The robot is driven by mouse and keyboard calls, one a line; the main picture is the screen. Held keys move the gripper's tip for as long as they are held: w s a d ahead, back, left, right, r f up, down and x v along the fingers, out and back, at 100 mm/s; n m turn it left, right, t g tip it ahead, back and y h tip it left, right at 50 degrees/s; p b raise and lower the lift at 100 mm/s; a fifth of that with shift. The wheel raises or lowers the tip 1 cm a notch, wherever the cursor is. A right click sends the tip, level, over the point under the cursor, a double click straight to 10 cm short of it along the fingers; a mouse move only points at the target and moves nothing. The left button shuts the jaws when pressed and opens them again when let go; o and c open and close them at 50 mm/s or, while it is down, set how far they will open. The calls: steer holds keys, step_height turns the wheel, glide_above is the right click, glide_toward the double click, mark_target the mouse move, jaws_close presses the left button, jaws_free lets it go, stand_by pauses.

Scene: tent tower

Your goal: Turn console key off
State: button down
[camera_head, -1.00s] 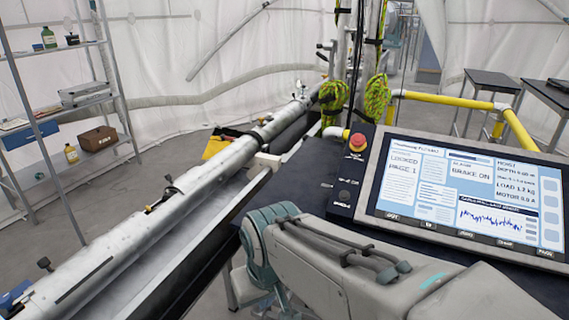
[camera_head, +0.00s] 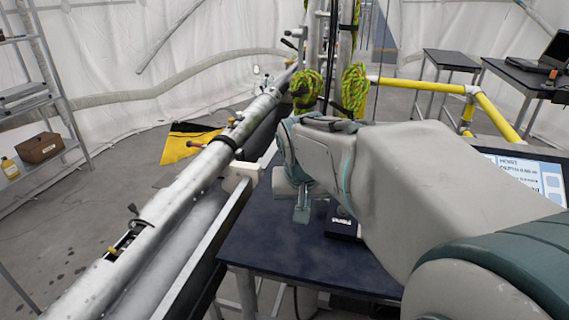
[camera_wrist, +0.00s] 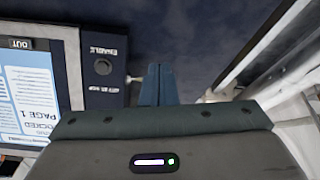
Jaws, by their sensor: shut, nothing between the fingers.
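The console's dark side panel (camera_wrist: 98,75) shows at left in the wrist view, upside down, with an "ENABLE" label and a small round dark fitting (camera_wrist: 103,66). A small pale piece (camera_wrist: 133,79) sticks out at the panel's edge, close to my fingers. I cannot tell whether it is the key or which way the key is turned. My gripper (camera_wrist: 158,85) is shut and empty just beside the panel, and also shows in the head view (camera_head: 302,212) over the dark table. In the head view my arm hides most of the console; its panel corner (camera_head: 343,224) and screen (camera_head: 532,176) peek out.
The dark blue table (camera_head: 285,250) is bare in front of the panel. A long metal tube (camera_head: 185,190) runs along its left side. Yellow rails (camera_head: 500,115) and rope bundles (camera_head: 306,90) stand behind. A yellow bag (camera_head: 188,142) lies on the floor.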

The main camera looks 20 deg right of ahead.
steer(key=w+d+r+m+h, duration=0.1)
steer(key=w+d+r+m, duration=0.3)
steer(key=w+d, duration=0.45)
steer(key=shift+n+t, duration=0.4)
steer(key=shift+n, duration=0.1)
steer(key=x, duration=0.3)
steer(key=p+x, duration=0.1)
steer(key=x, duration=0.5)
steer(key=shift+w+a+p, duration=0.2)
steer(key=shift+w+p, duration=0.05)
steer(key=shift+p, duration=0.1)
step_height(320, 180, down, 2)
steer(key=shift+s+a+f, duration=0.15)
steer(key=shift+s+f, duration=0.05)
steer(key=shift+s+a+f, duration=0.1)
steer(key=shift+s+f, duration=0.1)
steer(key=shift+f, duration=0.55)
